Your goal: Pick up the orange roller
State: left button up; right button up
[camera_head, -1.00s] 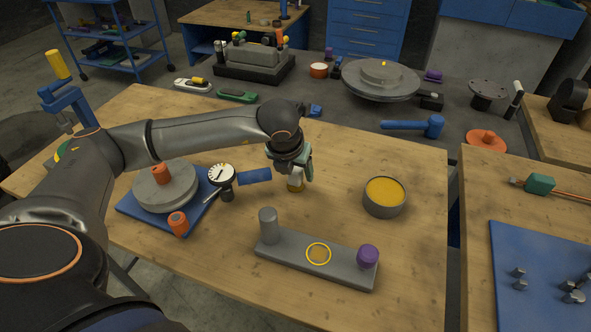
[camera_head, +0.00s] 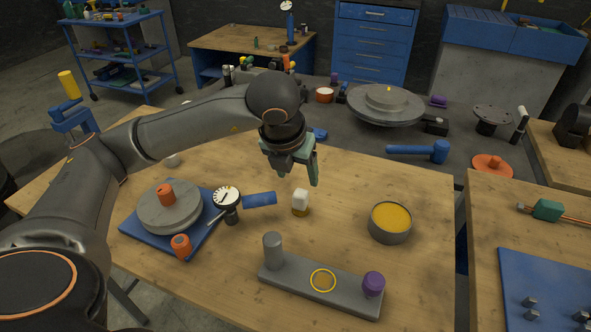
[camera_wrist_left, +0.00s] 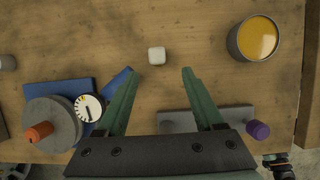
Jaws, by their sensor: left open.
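One orange roller (camera_head: 181,246) stands at the front corner of the blue mat (camera_head: 130,226). Another orange roller (camera_head: 166,194) sits on top of the grey stepped disc (camera_head: 160,216). In the left wrist view an orange roller (camera_wrist_left: 38,132) shows on the disc at lower left. My left gripper (camera_head: 296,172) is open and empty, above the table and to the right of both rollers. A small white block with a yellow base (camera_head: 300,203) stands below it, apart from the fingers; the block (camera_wrist_left: 156,56) shows just beyond the fingertips. My right gripper is not in view.
A dial gauge (camera_head: 227,198) and a blue cylinder (camera_head: 259,199) lie between the mat and my gripper. A grey bar (camera_head: 300,276) with a post and purple knob is at the front. A yellow-filled bowl (camera_head: 390,223) is at right. Bare table lies around the block.

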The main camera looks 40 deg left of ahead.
aim_at(181, 245)
jog(key=k, duration=1)
